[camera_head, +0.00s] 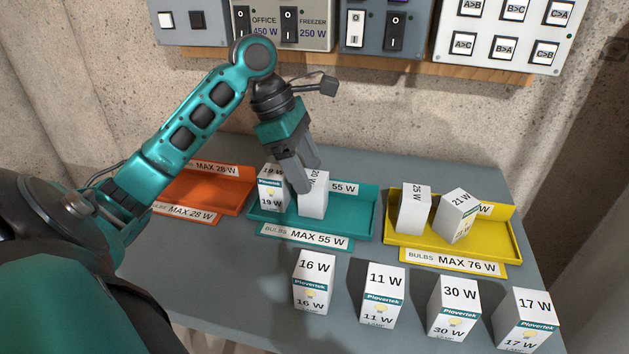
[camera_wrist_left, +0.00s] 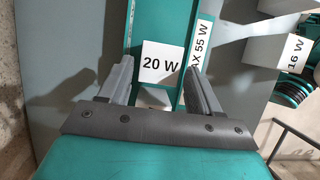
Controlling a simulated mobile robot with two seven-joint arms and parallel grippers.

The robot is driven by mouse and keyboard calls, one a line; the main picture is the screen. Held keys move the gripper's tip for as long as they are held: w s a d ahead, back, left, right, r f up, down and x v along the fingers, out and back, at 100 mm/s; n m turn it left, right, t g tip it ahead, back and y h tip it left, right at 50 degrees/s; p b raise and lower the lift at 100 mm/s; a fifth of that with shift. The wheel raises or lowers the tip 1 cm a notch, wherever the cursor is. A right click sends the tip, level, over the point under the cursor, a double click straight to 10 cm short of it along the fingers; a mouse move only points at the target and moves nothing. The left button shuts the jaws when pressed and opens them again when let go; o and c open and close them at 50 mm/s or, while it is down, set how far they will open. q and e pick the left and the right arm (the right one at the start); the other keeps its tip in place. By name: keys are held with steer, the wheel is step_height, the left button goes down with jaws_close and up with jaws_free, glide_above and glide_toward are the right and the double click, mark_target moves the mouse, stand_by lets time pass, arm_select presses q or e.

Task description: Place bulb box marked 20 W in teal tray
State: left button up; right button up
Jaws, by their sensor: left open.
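The white 20 W bulb box (camera_head: 313,203) stands in the teal tray (camera_head: 352,218), marked MAX 55 W, just right of a white 19 W box (camera_head: 270,195). My left gripper (camera_head: 305,183) is directly above the 20 W box, its fingers pointing down and partly covering its top. In the left wrist view the 20 W top face (camera_wrist_left: 161,62) lies between my two open fingers (camera_wrist_left: 160,85), with a gap on both sides. Whether the box is fully flat on the tray floor is hard to tell. My right gripper is not in view.
An orange tray (camera_head: 235,192), MAX 28 W, is at left. A yellow tray (camera_head: 490,252), MAX 76 W, holds 25 W (camera_head: 414,210) and 21 W (camera_head: 458,215) boxes. Boxes 16 W (camera_head: 314,282), 11 W (camera_head: 380,295), 30 W (camera_head: 453,307) and 17 W (camera_head: 526,320) stand in front. Switch panels (camera_head: 390,20) hang behind.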

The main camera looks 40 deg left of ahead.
arm_select(q)
steer(key=p+v, duration=0.1)
steer(key=v, duration=0.5)
steer(key=shift+r, duration=0.1)
stand_by(0.4)
